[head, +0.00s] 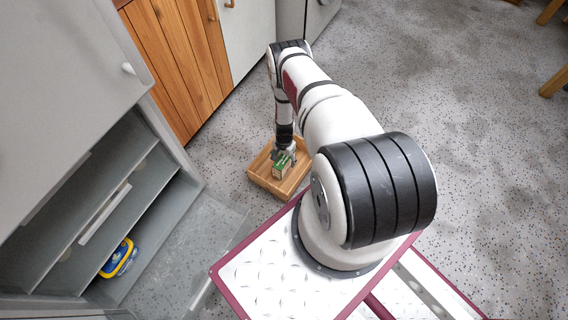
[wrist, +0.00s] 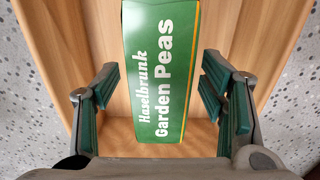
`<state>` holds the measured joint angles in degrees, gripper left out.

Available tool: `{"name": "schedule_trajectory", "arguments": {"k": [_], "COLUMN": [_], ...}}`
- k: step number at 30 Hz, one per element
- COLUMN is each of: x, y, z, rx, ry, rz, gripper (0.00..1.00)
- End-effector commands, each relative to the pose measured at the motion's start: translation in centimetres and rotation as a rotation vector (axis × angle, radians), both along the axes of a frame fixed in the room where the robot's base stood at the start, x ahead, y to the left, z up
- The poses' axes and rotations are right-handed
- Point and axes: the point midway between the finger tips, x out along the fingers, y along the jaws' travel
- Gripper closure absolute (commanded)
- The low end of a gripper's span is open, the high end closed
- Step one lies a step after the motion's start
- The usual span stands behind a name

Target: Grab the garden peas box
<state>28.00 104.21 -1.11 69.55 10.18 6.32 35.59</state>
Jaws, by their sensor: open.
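The garden peas box (wrist: 160,75) is green with white lettering and a yellow stripe. It stands inside a wooden tray (wrist: 60,30), and the head view shows it small (head: 281,168) with the tray around it (head: 262,180). My gripper (wrist: 160,95) is open, with green-padded fingers on the left and right of the box. Gaps show between the box and both sets of pads. In the head view my gripper (head: 284,155) is right above the box and partly hides it.
Wooden cabinet doors (head: 178,60) stand behind the tray. A grey open shelf unit (head: 110,190) is at left, with a blue and yellow container (head: 118,258) on its lower level.

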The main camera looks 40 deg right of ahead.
Motion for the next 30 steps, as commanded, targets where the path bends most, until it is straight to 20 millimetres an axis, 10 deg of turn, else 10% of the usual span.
{"name": "schedule_trajectory", "arguments": {"k": [2, 11, 20, 30], "x": [0.0, 0.0, 0.1, 0.1], "y": [0.0, 0.0, -0.1, -0.1], "z": [0.1, 0.1, 0.7, 6.8], "rx": [0.0, 0.0, -0.001, -0.002], "ry": [0.0, 0.0, -0.001, -0.002], "rz": [0.0, 0.0, 0.0, -0.001], "gripper": [0.35, 1.0, 1.0, 1.0]}}
